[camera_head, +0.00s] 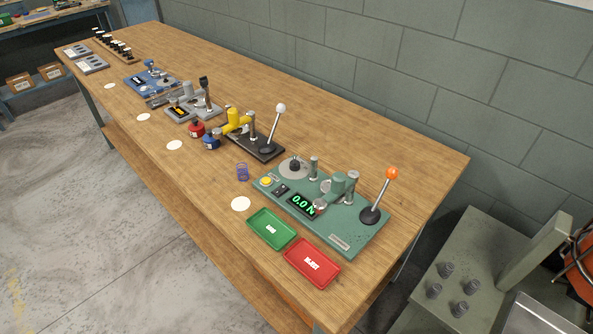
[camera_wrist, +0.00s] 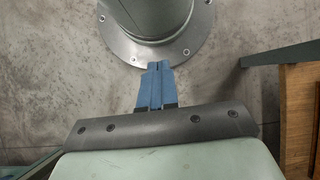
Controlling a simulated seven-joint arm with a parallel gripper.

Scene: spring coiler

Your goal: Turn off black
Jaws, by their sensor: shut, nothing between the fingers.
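In the wrist view my gripper (camera_wrist: 158,68) has its two blue fingers shut together with nothing between them. They are over a grey floor, in front of a round bolted metal flange. My gripper does not show in the head view. The head view shows several black items: a small black switch (camera_head: 282,189) beside a yellow button on the green tester, and a press with a black base (camera_head: 262,151), a yellow arm and a white-knobbed lever. Which one is meant by "black", and whether any is on or off, I cannot tell.
The green tester's display (camera_head: 302,204) reads 0.0 N. A green tray (camera_head: 264,222) and a red tray (camera_head: 310,257) lie in front of it. A blue spring (camera_head: 242,172) stands to its left. Red (camera_head: 196,129) and blue (camera_head: 210,142) bottles stand by the press. The bench's back strip is clear.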

